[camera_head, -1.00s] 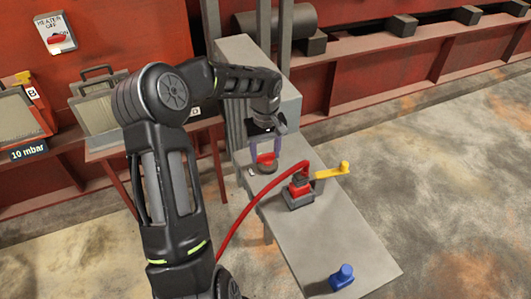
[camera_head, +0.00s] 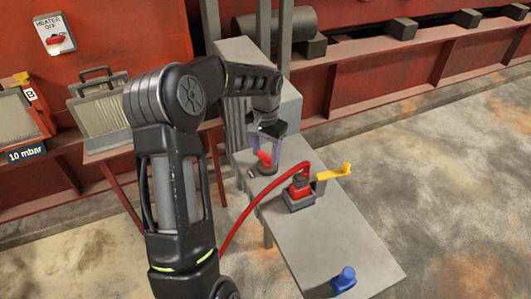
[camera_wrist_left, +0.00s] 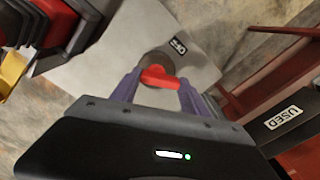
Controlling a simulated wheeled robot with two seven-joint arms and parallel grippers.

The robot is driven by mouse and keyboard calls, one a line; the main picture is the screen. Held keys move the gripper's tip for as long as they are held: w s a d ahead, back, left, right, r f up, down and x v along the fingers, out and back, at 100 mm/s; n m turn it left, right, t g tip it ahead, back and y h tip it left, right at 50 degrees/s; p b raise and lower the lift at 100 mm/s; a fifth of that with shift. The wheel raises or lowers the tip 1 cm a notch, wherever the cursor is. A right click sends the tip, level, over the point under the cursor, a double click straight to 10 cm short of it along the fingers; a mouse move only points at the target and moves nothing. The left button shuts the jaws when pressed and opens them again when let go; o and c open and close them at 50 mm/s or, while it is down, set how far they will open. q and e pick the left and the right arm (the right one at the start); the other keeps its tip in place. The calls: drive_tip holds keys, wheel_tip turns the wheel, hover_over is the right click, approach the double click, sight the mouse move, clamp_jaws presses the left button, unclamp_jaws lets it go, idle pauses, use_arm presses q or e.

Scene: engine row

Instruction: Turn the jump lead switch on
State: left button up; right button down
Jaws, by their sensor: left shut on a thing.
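A red switch handle (camera_head: 265,157) on a round dark base stands near the back of the grey bench (camera_head: 335,235). My left gripper (camera_head: 269,150) reaches down over it, with its purple fingers on either side of the handle. In the left wrist view the red handle (camera_wrist_left: 158,78) is between the fingertips of my left gripper (camera_wrist_left: 155,88), which is shut on it. The handle lies at an angle to the dark label beside its base. My right gripper is out of view.
A red block with a yellow lever (camera_head: 334,172) and a red cable (camera_head: 255,196) is close to the right of the switch. A blue knob (camera_head: 343,279) sits at the bench's front end. A heater switch (camera_head: 54,36) is on the red wall. Filter boxes stand left.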

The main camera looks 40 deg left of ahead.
use_arm(q)
drive_tip(key=m, duration=0.6)
drive_tip(key=shift+w, duration=0.25)
idle(0.3)
drive_tip(key=o, duration=1.4)
drive_tip(key=shift+r, duration=0.15)
wheel_tip(320, 180, up, 8)
drive_tip(key=shift+f+b, duration=0.25)
drive_tip(key=shift+b, duration=0.45)
